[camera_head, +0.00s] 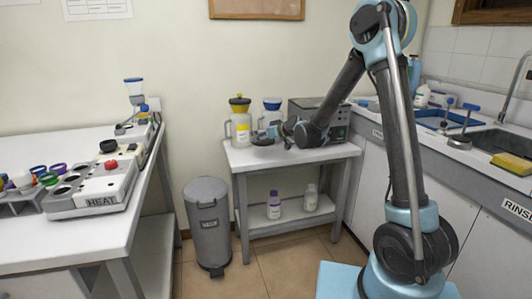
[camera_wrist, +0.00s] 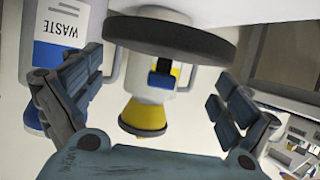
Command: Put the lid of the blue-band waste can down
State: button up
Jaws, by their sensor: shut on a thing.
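My gripper (camera_head: 282,134) is low over the small white table, its fingers shut on a dark round lid (camera_head: 262,141). In the wrist view the lid (camera_wrist: 172,38) spans between the two fingers of my gripper (camera_wrist: 160,85). The blue-band waste can (camera_head: 272,120) stands at the table's back, behind the lid and partly hidden by it. In the wrist view its blue and white WASTE label (camera_wrist: 62,45) shows at the left. I cannot tell whether the lid touches the tabletop.
A yellow-band can (camera_head: 240,128) with a yellow funnel stands left of the blue-band one. A grey box (camera_head: 335,121) is to the right. A pedal bin (camera_head: 208,225) stands left of the small table (camera_head: 290,155). Bottles (camera_head: 274,206) are on its lower shelf.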

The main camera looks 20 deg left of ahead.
jog(key=f, duration=0.3)
jog(key=shift+w+d+f, duration=0.15)
jog(key=shift+w+d, duration=0.15)
jog(key=shift+d, duration=0.1)
jog(key=shift+f, duration=2.05)
jog(key=o, duration=0.6)
jog(key=shift+o, duration=0.2)
jog(key=v, duration=1.2)
jog(key=shift+s+r, duration=0.1)
jog(key=shift+r, duration=0.05)
